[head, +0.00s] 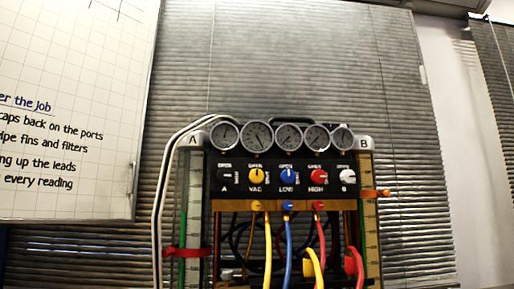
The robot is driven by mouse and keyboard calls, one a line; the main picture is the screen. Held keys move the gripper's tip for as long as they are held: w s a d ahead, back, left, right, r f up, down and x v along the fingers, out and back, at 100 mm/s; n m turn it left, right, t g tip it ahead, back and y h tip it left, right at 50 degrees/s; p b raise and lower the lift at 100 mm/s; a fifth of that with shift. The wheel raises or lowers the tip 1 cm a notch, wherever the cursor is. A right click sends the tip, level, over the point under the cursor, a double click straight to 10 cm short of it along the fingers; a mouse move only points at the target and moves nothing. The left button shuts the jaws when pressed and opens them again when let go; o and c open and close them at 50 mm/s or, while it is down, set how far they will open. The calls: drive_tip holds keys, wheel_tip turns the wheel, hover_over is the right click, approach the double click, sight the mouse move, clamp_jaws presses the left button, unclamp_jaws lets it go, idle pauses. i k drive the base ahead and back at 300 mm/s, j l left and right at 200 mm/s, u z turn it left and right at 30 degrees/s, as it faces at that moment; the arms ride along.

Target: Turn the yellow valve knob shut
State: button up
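The yellow valve knob (256,176) is on the black front panel (271,187) of the gauge rig, second from the left in a row of knobs. The letters VAC are below it and OPEN is above it. Its pointer seems to stand upright, toward OPEN, but it is small in this view. A yellow hose (267,246) hangs from the port under it. Nothing covers the knob. My gripper is not in view.
Beside the yellow knob are a black knob (225,176) and a blue knob (288,176), then a red knob (319,177) and a white knob (347,176). Several gauges (257,136) sit above. Hoses hang below. A whiteboard (75,110) is at left.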

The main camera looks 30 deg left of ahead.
sight(256, 176)
drive_tip(key=u, duration=1.35)
